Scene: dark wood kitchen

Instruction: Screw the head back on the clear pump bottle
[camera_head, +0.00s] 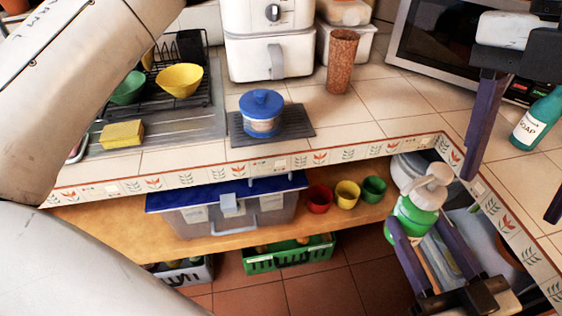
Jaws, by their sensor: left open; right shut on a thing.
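The clear pump bottle (407,212) holds green liquid and is tilted slightly at the lower right, in front of the counter edge. My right gripper (418,222) is shut on it, with a purple finger on either side of its body. The white pump head (430,183) sits at the bottle's top; I cannot tell whether it is screwed tight. My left gripper (511,197) is open and empty above and to the right of the bottle, over the counter, its fingers pointing down. It is apart from the pump head.
A teal soap bottle (541,118) stands on the counter beside my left gripper. The tiled counter edge (505,225) runs close to the right of the held bottle. Red (319,199), yellow (347,194) and green (373,189) cups stand on the lower shelf.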

